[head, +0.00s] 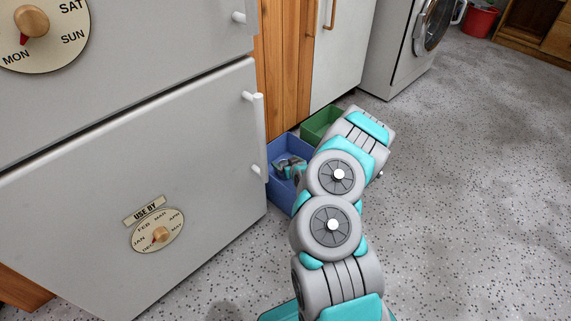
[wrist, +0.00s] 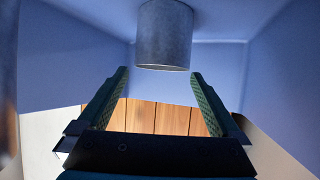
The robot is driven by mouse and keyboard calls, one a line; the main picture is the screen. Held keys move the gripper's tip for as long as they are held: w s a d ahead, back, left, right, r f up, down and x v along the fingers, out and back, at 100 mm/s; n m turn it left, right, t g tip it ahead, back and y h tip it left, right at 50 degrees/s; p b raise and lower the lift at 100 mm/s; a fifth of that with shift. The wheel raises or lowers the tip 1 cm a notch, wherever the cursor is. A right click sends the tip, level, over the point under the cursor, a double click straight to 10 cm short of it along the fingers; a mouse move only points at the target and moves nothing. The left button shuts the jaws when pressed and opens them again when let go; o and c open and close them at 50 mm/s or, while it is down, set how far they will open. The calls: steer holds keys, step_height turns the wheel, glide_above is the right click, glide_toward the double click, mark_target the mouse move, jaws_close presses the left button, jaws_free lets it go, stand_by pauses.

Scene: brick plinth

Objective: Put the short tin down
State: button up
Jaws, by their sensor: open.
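The short tin (wrist: 165,36) is a plain grey metal cylinder at the top middle of the wrist view, inside the blue bin (wrist: 55,45). My gripper (wrist: 159,78) is open, its two dark green fingers spread apart. The tin shows just past the fingertips, and neither finger appears to touch it. Whether the tin rests on the bin's floor cannot be told. In the head view my gripper reaches into the blue bin (head: 284,198), and I cannot make out the tin there.
A green bin (head: 319,122) stands just behind the blue one. A white fridge (head: 90,240) is close on the left, beside a wooden panel (head: 278,75). A washing machine (head: 405,45) and red bucket (head: 480,21) are farther back. The speckled floor (head: 470,190) on the right is clear.

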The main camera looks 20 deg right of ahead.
steer(key=p+v, duration=0.1)
steer(key=v, duration=0.6)
steer(key=shift+s, duration=0.2)
steer(key=shift+r, duration=0.1)
